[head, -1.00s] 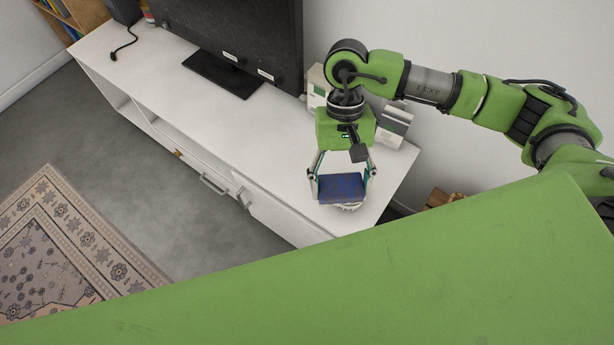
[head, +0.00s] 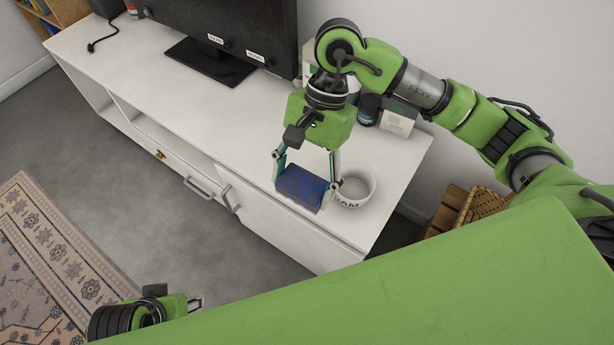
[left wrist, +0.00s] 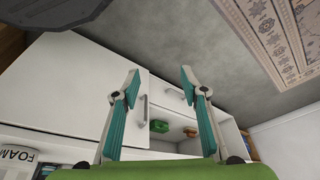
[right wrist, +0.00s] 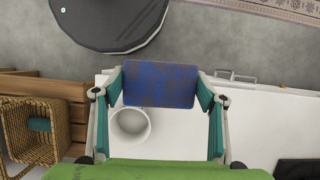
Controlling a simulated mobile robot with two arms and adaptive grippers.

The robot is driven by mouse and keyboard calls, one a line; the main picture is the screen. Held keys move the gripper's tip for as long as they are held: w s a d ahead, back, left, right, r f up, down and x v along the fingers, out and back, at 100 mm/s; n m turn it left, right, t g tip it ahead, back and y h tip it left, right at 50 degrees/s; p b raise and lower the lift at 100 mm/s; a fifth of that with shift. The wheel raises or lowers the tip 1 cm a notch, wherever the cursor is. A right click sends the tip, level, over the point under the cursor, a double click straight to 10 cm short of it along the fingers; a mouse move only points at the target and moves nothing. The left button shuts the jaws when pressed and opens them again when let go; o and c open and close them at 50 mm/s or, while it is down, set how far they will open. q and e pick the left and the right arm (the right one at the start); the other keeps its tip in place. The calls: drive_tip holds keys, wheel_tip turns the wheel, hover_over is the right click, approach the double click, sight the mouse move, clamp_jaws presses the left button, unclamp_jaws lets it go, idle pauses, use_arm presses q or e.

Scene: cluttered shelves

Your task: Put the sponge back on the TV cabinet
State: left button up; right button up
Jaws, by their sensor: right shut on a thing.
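The sponge (head: 300,188) is a blue, worn-looking block. My right gripper (head: 306,174) is shut on it, with a finger at either end. The sponge also shows between the fingertips in the right wrist view (right wrist: 160,84). My left gripper (head: 196,303) shows at the lower left of the head view. In the left wrist view it is open and empty (left wrist: 159,85), facing the cabinet front.
A white mug with dark lettering (head: 358,186) stands on the cabinet just right of the sponge. A TV (head: 225,35) and small boxes (head: 398,118) stand behind. A wicker basket (right wrist: 38,130) is beyond the cabinet's right end. The top's middle is clear.

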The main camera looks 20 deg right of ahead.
drive_tip(key=shift+w+f, duration=0.2)
drive_tip(key=shift+f, duration=0.1)
drive_tip(key=w+d+f+b, duration=0.1)
drive_tip(key=w+f, duration=0.2)
drive_tip(key=w, duration=0.1)
drive_tip(key=w+d+f+b, duration=0.1)
drive_tip(key=w+d+f, duration=0.1)
drive_tip(key=w+f, duration=0.1)
drive_tip(key=w+d+f+b, duration=0.1)
drive_tip(key=w+f, duration=0.2)
drive_tip(key=w, duration=0.2)
drive_tip(key=shift+d, duration=0.35)
drive_tip(key=shift+w+d+f, duration=0.1)
drive_tip(key=shift+w+f, duration=0.15)
wheel_tip(320, 180, down, 3)
drive_tip(key=shift+w+r+b, duration=0.1)
drive_tip(key=shift+b, duration=0.35)
use_arm(q)
drive_tip(key=w+d+r+t+h, duration=0.1)
drive_tip(key=w+d+r+t, duration=0.1)
drive_tip(key=w, duration=0.4)
drive_tip(key=w+d+r+t, duration=0.2)
drive_tip(key=w+r+t, duration=0.3)
drive_tip(key=w, duration=0.1)
drive_tip(key=shift+w+h, duration=0.4)
use_arm(e)
drive_tip(key=shift+f, duration=0.25)
use_arm(q)
drive_tip(key=shift+w+d+r, duration=0.1)
drive_tip(key=shift+w+d, duration=0.05)
